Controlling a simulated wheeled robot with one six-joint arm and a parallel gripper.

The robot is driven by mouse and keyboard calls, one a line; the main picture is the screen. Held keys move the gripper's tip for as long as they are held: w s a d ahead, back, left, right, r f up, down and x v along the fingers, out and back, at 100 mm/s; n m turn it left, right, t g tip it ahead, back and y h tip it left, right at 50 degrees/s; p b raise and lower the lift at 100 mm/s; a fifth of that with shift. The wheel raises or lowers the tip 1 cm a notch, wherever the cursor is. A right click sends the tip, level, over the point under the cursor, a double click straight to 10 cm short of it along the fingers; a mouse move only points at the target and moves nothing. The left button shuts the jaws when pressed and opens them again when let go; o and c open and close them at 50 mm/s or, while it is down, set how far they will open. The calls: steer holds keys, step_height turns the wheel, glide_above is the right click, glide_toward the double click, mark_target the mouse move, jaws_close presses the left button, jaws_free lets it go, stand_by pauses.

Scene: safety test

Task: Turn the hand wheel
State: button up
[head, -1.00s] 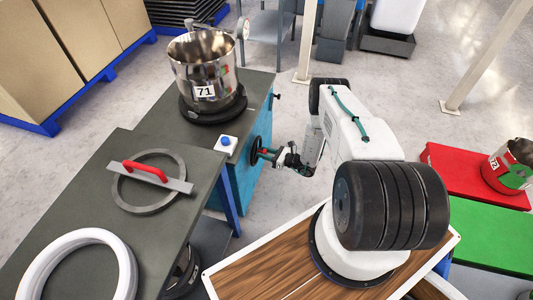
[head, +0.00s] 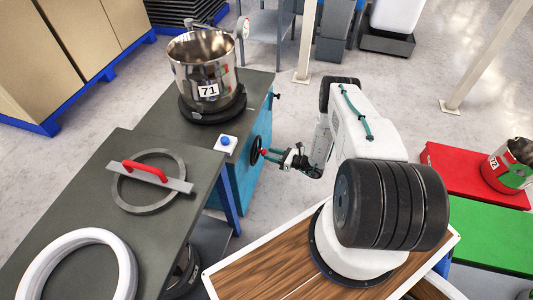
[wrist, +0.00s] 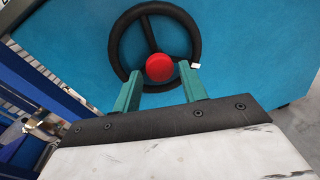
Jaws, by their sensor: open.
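The hand wheel (head: 256,150) is a black ring with spokes on the side of the blue cabinet. In the wrist view the wheel (wrist: 115,45) faces me, with a round red knob (wrist: 159,67) in front of its lower middle. The knob also shows in the head view as a small red spot (head: 264,152). My gripper (head: 279,156) is open, just right of the wheel. In the wrist view its teal fingers (wrist: 162,76) appear on either side of the knob. I cannot tell whether they touch it. The lower rim is partly hidden behind the fingers.
The blue cabinet (head: 246,180) carries a steel pot (head: 207,70) marked 71 and a blue button on a white box (head: 226,144).

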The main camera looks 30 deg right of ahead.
steer(key=shift+v, duration=2.15)
steer(key=s+a+n+g+y, duration=0.2)
steer(key=s+a+g, duration=0.1)
steer(key=s+a, duration=0.1)
steer(key=s+a+r+n+g+h, duration=0.15)
steer(key=r+n+g, duration=0.4)
steer(key=r, duration=0.75)
steer(key=s+a+r+n+g, duration=0.3)
steer(key=r+n+g, duration=0.3)
steer(key=r, duration=0.7)
steer(key=s+a+r+n+g, duration=0.2)
steer(key=r+n+g, duration=0.35)
steer(key=r, duration=0.75)
steer(key=s+a+r+n+t+h, duration=0.3)
steer(key=s+r+n+h, duration=0.2)
steer(key=s+r, duration=0.5)
steer(key=s+a+r+n+t+h, duration=0.3)
steer(key=s+r+n, duration=0.4)
steer(key=r, duration=0.9)
steer(key=shift+s+a+t+h, duration=0.4)
steer(key=shift+s+t+h, duration=0.3)
steer(key=shift+s+h, duration=0.75)
steer(key=shift+r, duration=0.1)
